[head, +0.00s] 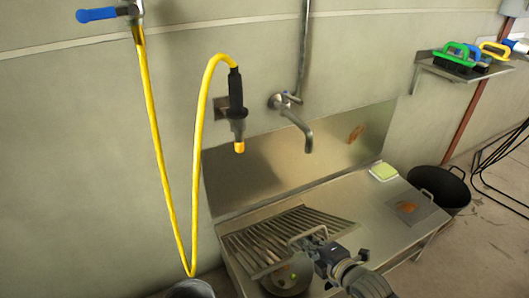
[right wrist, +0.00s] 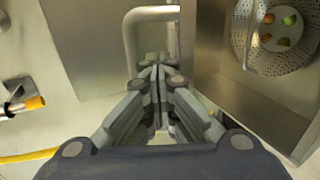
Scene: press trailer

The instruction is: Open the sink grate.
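The sink grate (head: 262,238) is a slatted metal panel over the left part of the steel sink unit. It looks tilted, with part of the sink basin open in front of it. Its loop handle (head: 304,235) stands at its right side and also shows in the right wrist view (right wrist: 133,35). My right gripper (head: 322,252) is at the handle's right end. In the right wrist view its fingers (right wrist: 155,65) are close together around the handle's lower part; the exact contact is partly hidden. My left gripper is not in view.
A round strainer (right wrist: 270,50) with food bits lies in the basin. A faucet (head: 297,122) and a sprayer (head: 236,100) on a yellow hose (head: 160,150) hang above. A yellow sponge (head: 383,171) lies on the counter (head: 350,205). A black tub (head: 442,187) stands at right.

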